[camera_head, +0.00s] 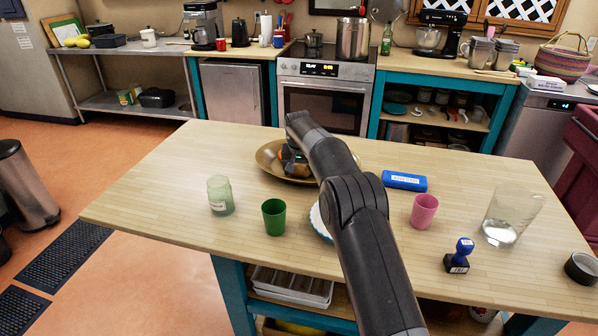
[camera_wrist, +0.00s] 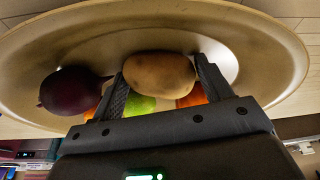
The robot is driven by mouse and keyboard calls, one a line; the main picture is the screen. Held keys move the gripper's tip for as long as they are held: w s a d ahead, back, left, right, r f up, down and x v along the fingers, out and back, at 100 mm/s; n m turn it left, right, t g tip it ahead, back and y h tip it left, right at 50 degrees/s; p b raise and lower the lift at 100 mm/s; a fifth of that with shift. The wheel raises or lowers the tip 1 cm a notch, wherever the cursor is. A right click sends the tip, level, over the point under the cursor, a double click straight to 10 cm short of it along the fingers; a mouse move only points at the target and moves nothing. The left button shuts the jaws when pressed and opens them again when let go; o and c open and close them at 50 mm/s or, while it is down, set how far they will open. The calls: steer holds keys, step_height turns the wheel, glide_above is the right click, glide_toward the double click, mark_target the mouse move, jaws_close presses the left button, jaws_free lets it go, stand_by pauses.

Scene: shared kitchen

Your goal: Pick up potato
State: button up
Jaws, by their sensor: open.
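The potato (camera_wrist: 160,76) is tan and oval. In the wrist view it lies in a wide brass-coloured bowl (camera_wrist: 270,50), which also shows on the wooden table in the head view (camera_head: 265,154). My gripper (camera_wrist: 160,84) is open, with one finger at the left end of the potato and one at its right end. I cannot tell whether the fingers touch it. In the head view my gripper (camera_head: 292,160) reaches down into the bowl, and my arm hides part of the bowl and its contents.
A dark purple round vegetable (camera_wrist: 70,90) lies left of the left finger. Green (camera_wrist: 140,105) and orange (camera_wrist: 192,97) produce shows between the fingers.

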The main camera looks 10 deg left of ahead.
steer(key=shift+c, duration=0.2)
steer(key=c, duration=0.6)
steer(key=shift+r, duration=0.2)
